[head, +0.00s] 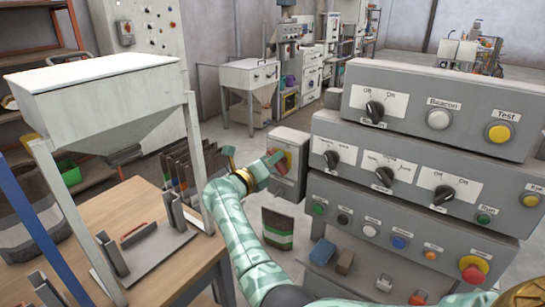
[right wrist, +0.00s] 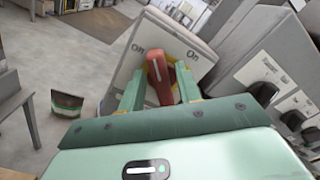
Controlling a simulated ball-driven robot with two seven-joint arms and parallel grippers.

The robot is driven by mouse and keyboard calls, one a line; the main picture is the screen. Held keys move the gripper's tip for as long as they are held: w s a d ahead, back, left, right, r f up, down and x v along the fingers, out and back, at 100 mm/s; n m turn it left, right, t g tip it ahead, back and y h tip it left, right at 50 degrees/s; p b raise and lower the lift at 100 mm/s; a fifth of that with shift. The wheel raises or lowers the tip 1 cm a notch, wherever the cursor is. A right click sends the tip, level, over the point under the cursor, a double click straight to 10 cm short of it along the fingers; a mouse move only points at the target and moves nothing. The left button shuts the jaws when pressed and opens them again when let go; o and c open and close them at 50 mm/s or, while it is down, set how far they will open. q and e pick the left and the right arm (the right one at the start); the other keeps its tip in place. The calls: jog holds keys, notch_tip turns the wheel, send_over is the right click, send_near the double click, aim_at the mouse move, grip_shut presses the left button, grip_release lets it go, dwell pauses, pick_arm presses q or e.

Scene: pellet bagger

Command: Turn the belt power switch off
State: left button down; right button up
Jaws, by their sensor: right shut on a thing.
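The belt power switch is a grey box (head: 292,143) beside the big control panel in the head view, with a red handle (head: 275,157) on a yellow plate. In the right wrist view its pale face (right wrist: 143,68) fills the upper middle, and the red handle (right wrist: 159,82) points up between two labels. The right label reads On; the left one is hard to read. My right gripper (head: 268,165) is shut on the handle, its green fingers on either side (right wrist: 160,88). I cannot tell the exact switch setting. My left gripper is not in view.
The grey control panel (head: 405,155), with black knobs and coloured buttons, stands close on the right. A white hopper (head: 95,85) stands over a wooden table (head: 130,210) on the left. A dark bag (head: 280,228) with a green band stands on the floor below the switch.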

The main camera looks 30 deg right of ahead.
jog(key=shift+w+a+f+n+p, duration=0.15)
jog(key=shift+n+p, duration=0.7)
jog(key=shift+n, duration=1.4)
jog(key=shift+w+d+f+n+p, duration=0.2)
jog(key=shift+n+p, duration=0.65)
jog(key=shift+n, duration=1.4)
jog(key=shift+s+f, duration=0.1)
jog(key=shift+s, duration=0.05)
jog(key=o, duration=0.6)
jog(key=shift+o, duration=0.2)
jog(key=shift+a, duration=0.25)
